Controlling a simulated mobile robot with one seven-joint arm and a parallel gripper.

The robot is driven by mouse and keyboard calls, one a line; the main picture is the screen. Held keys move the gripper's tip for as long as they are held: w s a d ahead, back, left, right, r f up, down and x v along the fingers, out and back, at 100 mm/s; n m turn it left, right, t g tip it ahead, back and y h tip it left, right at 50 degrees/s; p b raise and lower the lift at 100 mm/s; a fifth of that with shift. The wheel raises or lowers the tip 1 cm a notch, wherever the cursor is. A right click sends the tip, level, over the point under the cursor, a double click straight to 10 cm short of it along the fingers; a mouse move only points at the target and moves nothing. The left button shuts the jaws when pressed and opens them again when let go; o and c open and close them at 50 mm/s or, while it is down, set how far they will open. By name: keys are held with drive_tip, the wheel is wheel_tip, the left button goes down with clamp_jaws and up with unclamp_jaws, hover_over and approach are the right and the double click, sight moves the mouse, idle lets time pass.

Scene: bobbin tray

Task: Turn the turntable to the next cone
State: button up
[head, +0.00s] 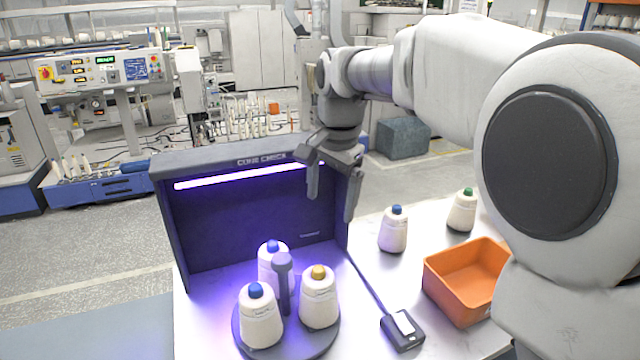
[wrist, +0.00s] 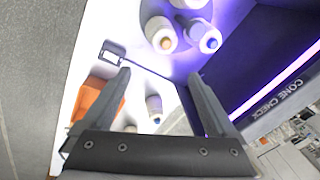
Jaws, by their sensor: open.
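The dark round turntable (head: 300,347) sits at the front of the table, with a grey upright post (head: 284,285) at its middle. It carries a blue-tipped cone (head: 260,318) at front left, a second blue-tipped cone (head: 270,262) at the back, partly behind the post, and a yellow-tipped cone (head: 319,299) at right. The yellow-tipped cone (wrist: 159,34) also shows near the top of the wrist view. My gripper (head: 331,200) is open and empty, pointing down in front of the booth's right side, above and apart from the turntable. Its two fingers (wrist: 158,73) are spread in the wrist view.
The dark "CONE CHECK" booth (head: 240,225), with a lit purple strip, stands behind the turntable. To the right are a blue-tipped cone (head: 393,232), a green-tipped cone (head: 462,213), an orange bin (head: 448,292) and a small corded black device (head: 403,331).

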sight(281, 258)
drive_tip(key=w+a+f+m+g+p, duration=0.1)
drive_tip(key=w+a+f+m+p, duration=0.2)
drive_tip(key=w+a, duration=0.5)
drive_tip(key=a+f, duration=0.1)
drive_tip(key=f, duration=0.5)
drive_tip(key=a+f+p, duration=0.1)
drive_tip(key=f, duration=0.5)
drive_tip(key=a+f+p, duration=0.1)
drive_tip(key=f, duration=0.5)
drive_tip(key=shift+s+a, duration=0.2)
drive_tip(key=shift+s, duration=0.05)
drive_tip(key=shift+r, duration=0.1)
clamp_jaws()
